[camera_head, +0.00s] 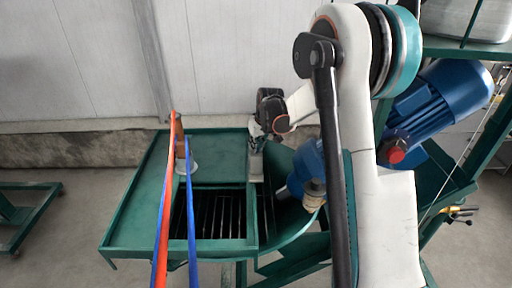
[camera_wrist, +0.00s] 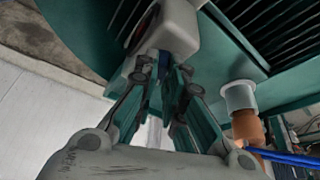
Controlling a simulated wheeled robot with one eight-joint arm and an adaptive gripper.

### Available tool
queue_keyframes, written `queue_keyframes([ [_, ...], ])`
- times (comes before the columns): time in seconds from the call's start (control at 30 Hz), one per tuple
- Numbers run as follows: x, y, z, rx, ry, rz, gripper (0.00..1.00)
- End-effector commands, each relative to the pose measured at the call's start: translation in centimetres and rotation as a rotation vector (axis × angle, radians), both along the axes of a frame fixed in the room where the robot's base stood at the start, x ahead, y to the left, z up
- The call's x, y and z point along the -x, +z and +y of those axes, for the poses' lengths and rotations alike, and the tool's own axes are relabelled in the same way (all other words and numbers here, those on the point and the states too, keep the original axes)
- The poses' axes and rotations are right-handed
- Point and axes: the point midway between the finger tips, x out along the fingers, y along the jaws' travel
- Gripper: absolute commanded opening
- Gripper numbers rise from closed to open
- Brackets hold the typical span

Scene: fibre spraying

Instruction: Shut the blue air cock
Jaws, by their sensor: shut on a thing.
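My gripper (camera_wrist: 164,74) has its two fingers closed in on a small dark blue piece (camera_wrist: 163,58), which looks like the blue air cock's handle, in the wrist view. The piece sits against a pale grey block (camera_wrist: 178,28) with a dark round opening. The fingers hide part of the handle, so its exact angle cannot be told. In the head view my gripper (camera_head: 256,140) is at the back edge of the green table, and the cock is too small and covered to make out.
The green table (camera_head: 128,205) has a slatted opening (camera_head: 215,215). A copper-coloured fitting in a pale collar (camera_wrist: 240,97) stands beside my gripper, with a blue hose (camera_wrist: 285,157). A blue motor (camera_head: 435,100) is at right.

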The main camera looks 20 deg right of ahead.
Motion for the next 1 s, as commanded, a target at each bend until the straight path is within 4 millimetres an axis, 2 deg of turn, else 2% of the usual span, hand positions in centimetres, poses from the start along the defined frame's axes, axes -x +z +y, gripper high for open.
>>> queue_keyframes([
  [1.0,-0.33,-0.05,-0.56,0.0,0.934,0.0,0.0],
])
